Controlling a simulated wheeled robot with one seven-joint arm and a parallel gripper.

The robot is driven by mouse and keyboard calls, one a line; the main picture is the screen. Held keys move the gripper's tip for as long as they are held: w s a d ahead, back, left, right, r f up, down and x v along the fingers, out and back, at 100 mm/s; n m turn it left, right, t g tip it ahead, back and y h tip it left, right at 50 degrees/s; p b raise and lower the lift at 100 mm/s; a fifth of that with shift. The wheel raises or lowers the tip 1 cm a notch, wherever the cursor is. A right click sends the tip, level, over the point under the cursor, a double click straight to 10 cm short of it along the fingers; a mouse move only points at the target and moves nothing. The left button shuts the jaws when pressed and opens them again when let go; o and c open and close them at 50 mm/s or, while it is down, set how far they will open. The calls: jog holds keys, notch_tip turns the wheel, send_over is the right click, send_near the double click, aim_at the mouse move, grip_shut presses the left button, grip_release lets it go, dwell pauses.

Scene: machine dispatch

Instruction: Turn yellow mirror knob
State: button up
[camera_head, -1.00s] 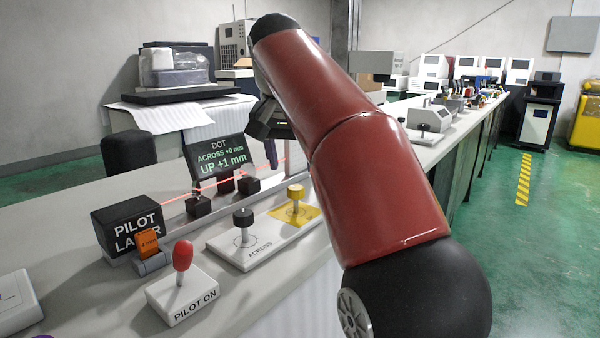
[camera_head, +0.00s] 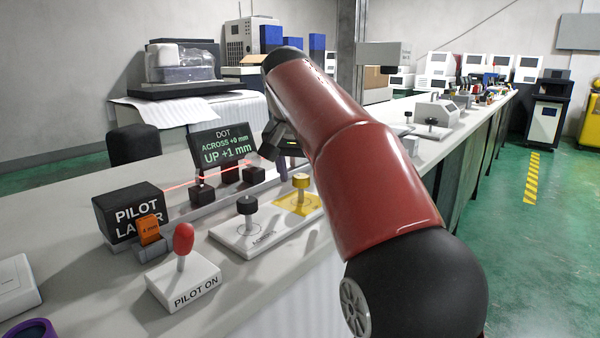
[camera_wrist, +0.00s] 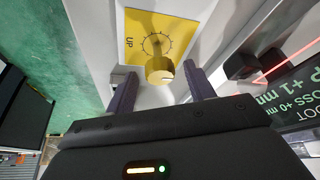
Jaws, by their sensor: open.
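The yellow knob (camera_head: 301,181) stands on a stem over a yellow plate (camera_head: 297,204) with a dial ring. In the wrist view the knob (camera_wrist: 160,70) sits between the two fingers of my gripper (camera_wrist: 158,88), near their tips. The fingers are open and spread, with a gap on each side of the knob. The plate (camera_wrist: 143,22) is marked UP. The display (camera_head: 222,147) reads DOT, ACROSS +0 mm, UP +1 mm. In the head view my arm hides part of the gripper, which is behind the knob.
A black knob (camera_head: 246,205) stands on the white base left of the yellow one. A red-topped PILOT ON lever (camera_head: 183,240) and the black PILOT LASER box (camera_head: 131,209) are farther left. A red beam runs past small black blocks (camera_head: 203,194) behind the knobs.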

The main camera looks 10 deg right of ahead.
jog(key=c, duration=1)
jog(key=shift+d+r+n+p, duration=0.1)
jog(key=shift+r+n+p, duration=0.1)
jog(key=shift+n+p, duration=0.45)
jog(key=shift+f+n+y, duration=0.2)
jog(key=shift+n+y, duration=0.05)
jog(key=shift+y, duration=0.05)
jog(key=o, duration=1)
jog(key=p+v, duration=0.2)
jog(key=v, duration=0.5)
jog(key=shift+s+r, duration=0.25)
jog(key=shift+r, duration=0.05)
